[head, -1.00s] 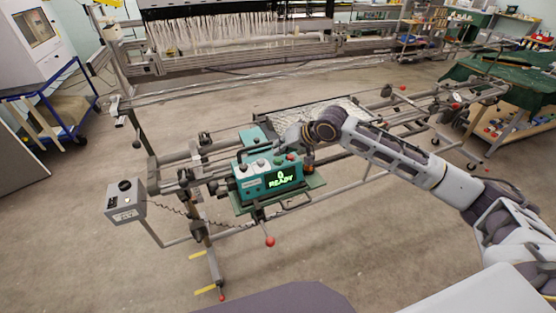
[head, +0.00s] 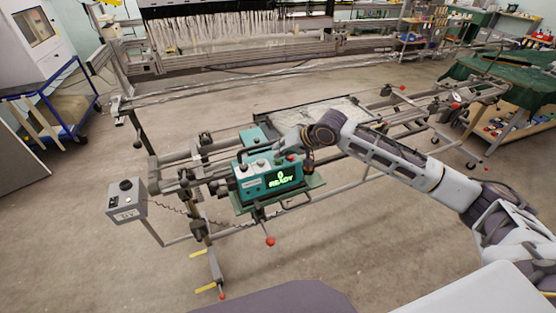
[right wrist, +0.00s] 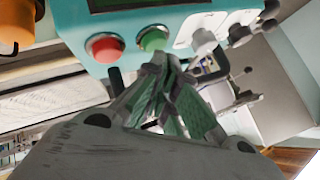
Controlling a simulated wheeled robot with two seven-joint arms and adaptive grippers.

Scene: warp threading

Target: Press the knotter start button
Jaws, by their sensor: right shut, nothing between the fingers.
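The teal knotter (head: 255,188) sits on the frame's rail in the middle of the head view. Its display (head: 281,178) reads "0 READY" in green. In the right wrist view, a green button (right wrist: 153,39) and a red button (right wrist: 104,47) are on its panel (right wrist: 75,18). My right gripper (right wrist: 160,68) is shut and empty, with its fingertips just at the green button's lower edge; I cannot tell whether they touch it. In the head view the right gripper (head: 288,142) is over the knotter's top, partly hidden by its own wrist. My left gripper is not in view.
A grey control box (head: 126,200) with a black knob stands left of the knotter. A red-knobbed lever (head: 270,241) hangs below it. Metal rails (head: 400,118) run to the right behind my arm.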

